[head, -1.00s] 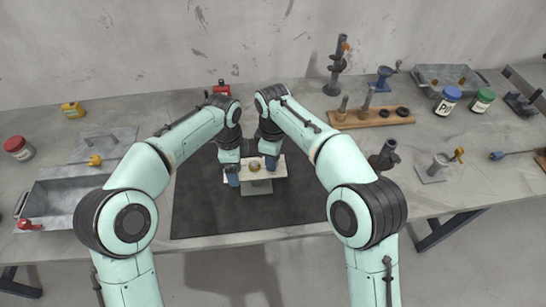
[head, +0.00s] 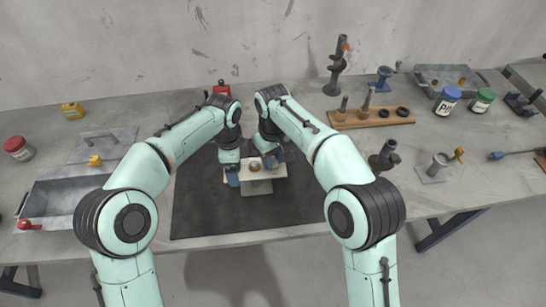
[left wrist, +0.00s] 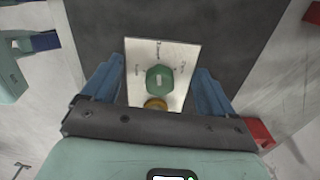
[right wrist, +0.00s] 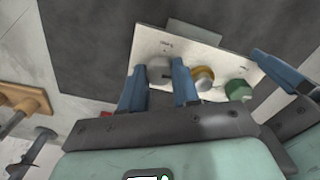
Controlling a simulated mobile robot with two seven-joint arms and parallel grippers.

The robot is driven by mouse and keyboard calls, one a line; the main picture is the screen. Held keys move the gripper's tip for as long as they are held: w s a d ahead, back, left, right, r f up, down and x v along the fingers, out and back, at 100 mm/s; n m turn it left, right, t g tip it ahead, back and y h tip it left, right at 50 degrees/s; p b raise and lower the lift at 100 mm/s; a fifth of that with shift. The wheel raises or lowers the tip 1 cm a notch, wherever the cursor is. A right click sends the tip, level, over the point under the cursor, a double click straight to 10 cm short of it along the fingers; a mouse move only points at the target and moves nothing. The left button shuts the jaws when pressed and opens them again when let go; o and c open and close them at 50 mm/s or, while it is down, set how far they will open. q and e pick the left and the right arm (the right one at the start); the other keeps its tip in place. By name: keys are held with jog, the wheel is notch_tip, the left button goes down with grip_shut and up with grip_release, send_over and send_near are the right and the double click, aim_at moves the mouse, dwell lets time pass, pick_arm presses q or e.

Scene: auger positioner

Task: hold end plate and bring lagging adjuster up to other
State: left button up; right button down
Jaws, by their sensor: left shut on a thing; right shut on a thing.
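The pale end plate (head: 262,176) stands over the dark mat in front of me; it also shows in both wrist views (left wrist: 180,52) (right wrist: 190,50). Along it are a grey knob (right wrist: 158,68), a brass knob (right wrist: 203,78) and a green knob (right wrist: 238,91). My left gripper (head: 232,178) is shut on the plate at its left end in the head view, its fingers along the plate's edges beside the green knob (left wrist: 159,79). My right gripper (head: 271,163) is shut on the grey knob, one finger on each side. Its fingers partly hide the knob.
A dark mat (head: 200,210) lies under the plate with free room around it. A grey metal tray (head: 62,203) is at the left. At the right are a wooden rack (head: 370,118) with pegs, jars (head: 447,100) and a metal cup (head: 440,165). Both forearms are close together.

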aim_at(273, 161)
pick_arm(q)
jog(key=shift+s+d, duration=0.15)
pick_arm(e)
jog(key=shift+w+r, duration=0.1)
jog(key=shift+w, duration=0.05)
jog(key=c, duration=1)
grip_release()
jog(key=shift+o, duration=0.9)
notch_tip(273, 161, up, 12)
pick_arm(q)
jog(key=o, duration=1.5)
notch_tip(273, 161, up, 12)
jog(key=shift+r, duration=0.1)
